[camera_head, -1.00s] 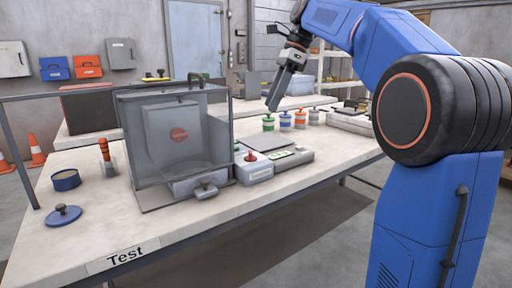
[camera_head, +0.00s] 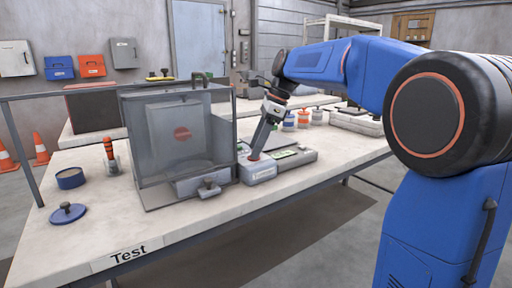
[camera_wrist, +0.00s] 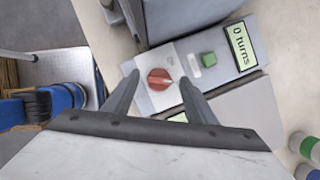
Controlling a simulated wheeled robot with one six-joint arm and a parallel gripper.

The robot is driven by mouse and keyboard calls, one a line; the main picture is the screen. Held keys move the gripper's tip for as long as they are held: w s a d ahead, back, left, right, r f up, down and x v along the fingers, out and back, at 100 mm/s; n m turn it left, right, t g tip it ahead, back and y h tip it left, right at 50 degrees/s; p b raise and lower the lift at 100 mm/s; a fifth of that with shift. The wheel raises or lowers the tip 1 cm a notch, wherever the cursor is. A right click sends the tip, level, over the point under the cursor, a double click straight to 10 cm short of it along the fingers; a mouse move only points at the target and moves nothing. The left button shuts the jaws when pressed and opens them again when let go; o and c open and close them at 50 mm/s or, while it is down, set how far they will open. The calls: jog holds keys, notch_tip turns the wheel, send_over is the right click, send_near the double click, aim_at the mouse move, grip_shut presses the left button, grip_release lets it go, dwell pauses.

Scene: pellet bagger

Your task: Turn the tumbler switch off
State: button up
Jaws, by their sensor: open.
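A red rotary knob (camera_wrist: 159,79) on a white plate shows in the wrist view, on the grey control box (camera_head: 258,173). It looks like the tumbler switch. Its pale mark points roughly sideways across the picture. My gripper (camera_wrist: 160,84) is open, with one finger on each side of the knob. The fingers point down at the box in the head view (camera_head: 254,156), where they hide the knob. I cannot tell whether they touch it. A green button (camera_wrist: 208,59) and a display reading "0 turns" (camera_wrist: 241,46) are beside the knob.
A clear-walled cabinet (camera_head: 150,150) stands close left of the control box. Several coloured-lidded jars (camera_head: 303,119) stand behind and right. A blue lid (camera_head: 67,212) and an open tin (camera_head: 70,178) lie at the left. The bench front is mostly clear.

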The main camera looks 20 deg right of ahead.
jog(key=shift+a+f, duration=0.1)
jog(key=shift+f, duration=0.2)
jog(key=shift+c, duration=0.7)
jog(key=c, duration=0.9)
jog(key=shift+c, duration=0.2)
jog(key=n, duration=0.2)
jog(key=n+g, duration=0.2)
jog(key=n, duration=0.1)
jog(key=shift+w+n, duration=0.25)
jog(key=shift+n, duration=0.05)
jog(key=n+g, duration=0.1)
jog(key=n, duration=0.2)
jog(key=n+g+h, duration=0.1)
jog(key=n, duration=0.2)
jog(key=shift+w+a, duration=0.1)
jog(key=shift+w, duration=0.05)
jog(key=shift+n+h, duration=0.3)
